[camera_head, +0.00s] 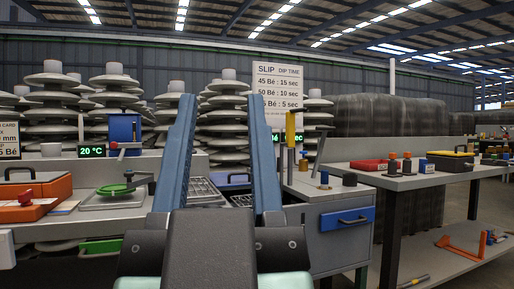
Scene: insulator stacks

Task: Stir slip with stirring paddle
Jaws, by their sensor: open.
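My gripper (220,98) is in the foreground, its two long blue fingers raised and spread apart with nothing between them. To its right, an upright tool with a yellow handle (290,128) and a thin shaft stands at the grey cabinet; it may be the stirring paddle, but I cannot tell for sure. A slanted grey bar (320,150) rises just right of it. I cannot make out a slip vessel; my fingers and wrist cover part of the bench between and below them.
A grey cabinet with a blue drawer (347,218) stands right of my gripper. A table (400,181) with small bottles and a red case is farther right. The left bench holds an orange toolbox (50,192) and a green-topped scale-like device (115,190). Insulator stacks (228,118) stand behind.

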